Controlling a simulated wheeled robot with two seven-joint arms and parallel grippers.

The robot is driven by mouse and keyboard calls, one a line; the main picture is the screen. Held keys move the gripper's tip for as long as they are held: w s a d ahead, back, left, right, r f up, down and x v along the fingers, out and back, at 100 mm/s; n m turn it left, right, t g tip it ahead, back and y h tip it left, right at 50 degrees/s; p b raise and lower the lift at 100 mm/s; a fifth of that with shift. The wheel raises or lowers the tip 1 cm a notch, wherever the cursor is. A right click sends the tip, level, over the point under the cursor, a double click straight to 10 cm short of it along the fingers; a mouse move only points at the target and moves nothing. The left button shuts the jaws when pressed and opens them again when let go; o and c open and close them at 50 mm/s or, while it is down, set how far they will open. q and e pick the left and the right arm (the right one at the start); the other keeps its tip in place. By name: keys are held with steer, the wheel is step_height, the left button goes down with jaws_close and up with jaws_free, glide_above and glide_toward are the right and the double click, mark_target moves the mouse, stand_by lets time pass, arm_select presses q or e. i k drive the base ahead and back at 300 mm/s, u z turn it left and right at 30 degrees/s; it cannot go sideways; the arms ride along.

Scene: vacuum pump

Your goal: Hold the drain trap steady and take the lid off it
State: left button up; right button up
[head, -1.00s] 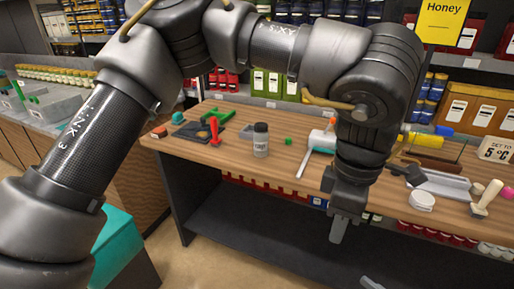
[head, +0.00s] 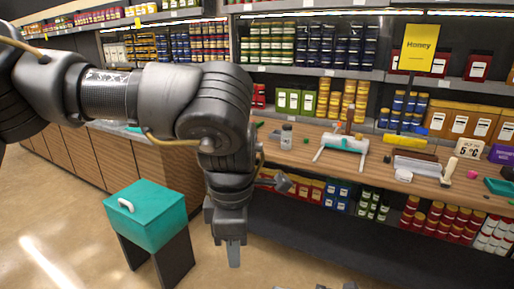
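A teal and white device (head: 342,143) stands on the table right of the jar. A grey tray (head: 416,166) and a wooden-handled tool (head: 449,171) lie farther right. A teal box with a white handle (head: 146,222) stands at left. Stocked shelves are behind; floor is open in front.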

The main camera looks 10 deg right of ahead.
mark_target(287, 136)
steer(key=u, duration=0.45)
steer(key=i, duration=2.3)
steer(key=z, duration=0.7)
steer(key=i, duration=0.8)
steer(key=z, duration=1.1)
steer(key=i, duration=0.5)
steer(key=z, duration=0.4)
